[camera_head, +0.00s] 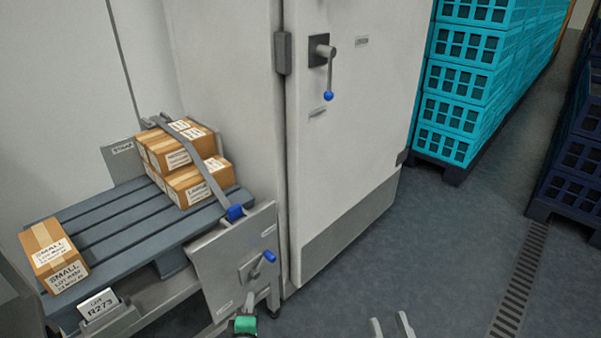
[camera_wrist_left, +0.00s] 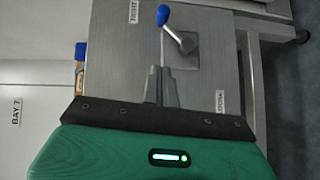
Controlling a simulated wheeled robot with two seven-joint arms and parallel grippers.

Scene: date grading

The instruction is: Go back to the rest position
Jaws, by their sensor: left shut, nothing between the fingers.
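My left gripper (camera_head: 248,304) is at the bottom of the head view, low in front of the grey panel (camera_head: 216,268). In the left wrist view its fingers (camera_wrist_left: 161,72) are together and empty. They point at the panel's blue-knobbed lever (camera_wrist_left: 178,32); touching or apart is unclear. The lever also shows in the head view (camera_head: 262,263). My right gripper (camera_head: 391,325) shows only as two pale fingers at the bottom edge, spread apart with nothing between them, over the floor.
A slatted grey pallet (camera_head: 130,225) holds several strapped cartons (camera_head: 183,165) and one loose SMALL carton (camera_head: 52,255). A lot sign (camera_head: 98,304) stands in front. A white door (camera_head: 350,130) is behind. Turquoise crates (camera_head: 455,115) and dark crates (camera_head: 580,150) flank clear floor.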

